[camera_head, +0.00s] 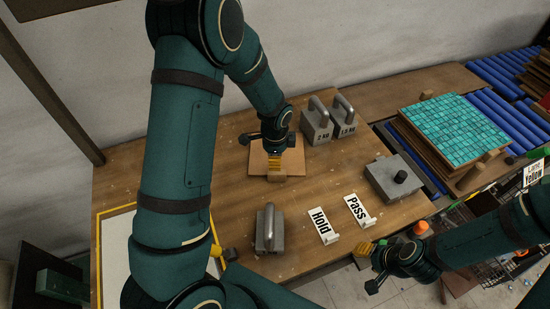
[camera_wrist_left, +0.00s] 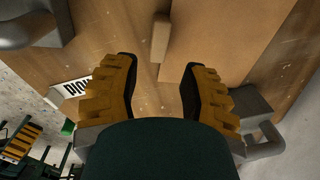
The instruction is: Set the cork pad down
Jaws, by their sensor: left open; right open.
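The cork pad (camera_head: 291,163) is a flat tan square on the wooden table, with a small block (camera_head: 268,179) at its near edge. In the left wrist view the pad (camera_wrist_left: 225,40) is at the upper right and the block (camera_wrist_left: 160,38) lies along its left edge. My left gripper (camera_head: 275,152) is over the pad in the head view. In the wrist view its ribbed yellow fingers (camera_wrist_left: 158,75) are spread, with nothing between them. My right gripper (camera_head: 368,252) is open and empty by the table's front edge.
Two handled weights (camera_head: 328,125) stand behind the pad, and another (camera_head: 268,232) stands in front. Teal mosaic sheeting (camera_head: 453,128) lies beyond.

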